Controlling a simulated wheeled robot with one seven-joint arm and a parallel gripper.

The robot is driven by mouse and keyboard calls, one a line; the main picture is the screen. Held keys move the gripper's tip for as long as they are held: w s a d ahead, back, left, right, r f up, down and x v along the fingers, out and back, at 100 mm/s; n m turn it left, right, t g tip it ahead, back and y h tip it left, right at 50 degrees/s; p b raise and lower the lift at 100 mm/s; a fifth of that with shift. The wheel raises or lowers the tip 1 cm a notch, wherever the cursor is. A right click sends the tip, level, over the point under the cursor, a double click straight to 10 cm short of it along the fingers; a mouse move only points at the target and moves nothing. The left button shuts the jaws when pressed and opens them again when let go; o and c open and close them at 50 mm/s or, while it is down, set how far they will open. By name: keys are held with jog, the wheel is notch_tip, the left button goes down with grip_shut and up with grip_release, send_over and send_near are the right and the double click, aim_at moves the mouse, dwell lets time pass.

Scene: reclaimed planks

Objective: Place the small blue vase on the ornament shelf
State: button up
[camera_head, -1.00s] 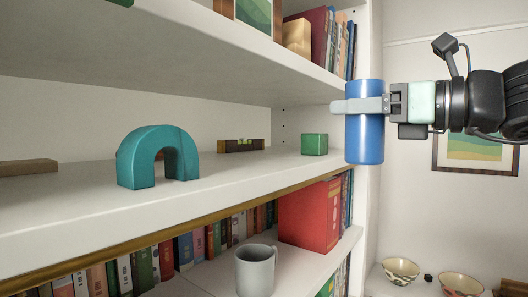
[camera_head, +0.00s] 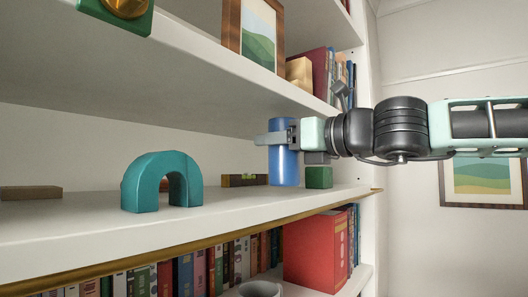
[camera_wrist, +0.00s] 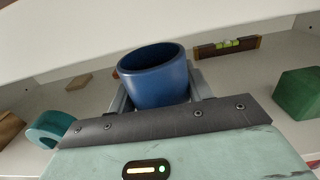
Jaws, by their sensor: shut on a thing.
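The small blue vase (camera_head: 284,166) is a plain upright cylinder. My gripper (camera_head: 276,138) is shut around its upper part. In the wrist view the vase (camera_wrist: 154,76) shows its open rim between the fingers. The ornament shelf (camera_head: 240,204) is the white middle board with a gold front edge. The vase is over this shelf, left of a green cube (camera_head: 319,177) and in front of a small spirit level (camera_head: 240,180). Its base looks at or just above the board; I cannot tell whether it touches.
A teal arch (camera_head: 162,182) stands left on the same shelf, with a wooden block (camera_head: 31,192) farther left. The upper shelf (camera_head: 200,62) hangs close above my gripper. Books and a red box (camera_head: 315,250) are below.

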jog(key=shift+w+a, duration=0.2)
jog(key=shift+a, duration=0.15)
jog(key=shift+x, duration=1.2)
jog(key=shift+w+a+f, duration=0.1)
jog(key=shift+a+f, duration=0.1)
jog(key=shift+f, duration=0.55)
jog(key=shift+d, duration=0.1)
jog(key=shift+f, duration=0.15)
jog(key=o, duration=1.2)
jog(key=shift+c, duration=0.2)
